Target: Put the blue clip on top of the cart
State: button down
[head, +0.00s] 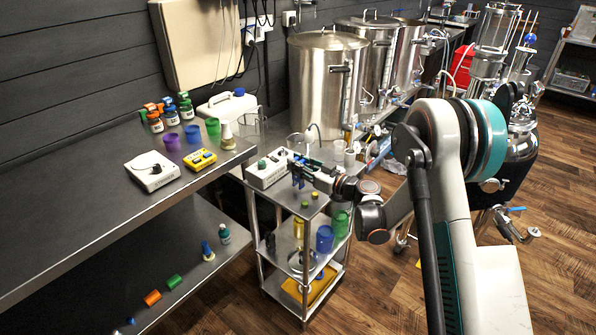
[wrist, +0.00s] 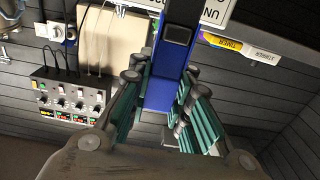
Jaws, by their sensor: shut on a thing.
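My gripper (head: 312,172) reaches in from the right over the top shelf of the metal cart (head: 284,198). It is shut on the blue clip (wrist: 174,88), which fills the space between the teal-padded fingers (wrist: 163,110) in the wrist view. In the head view the clip shows only as a small dark blue shape (head: 297,180) at the fingertips, beside a white device. I cannot tell whether the clip touches the cart top.
Steel kettles (head: 322,85) stand behind. Colored cups sit on the cart's lower shelf.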

jog(key=shift+f, duration=0.8)
jog(key=shift+r, duration=0.1)
jog(key=c, duration=1.5)
grip_release()
jog(key=shift+o, duration=0.2)
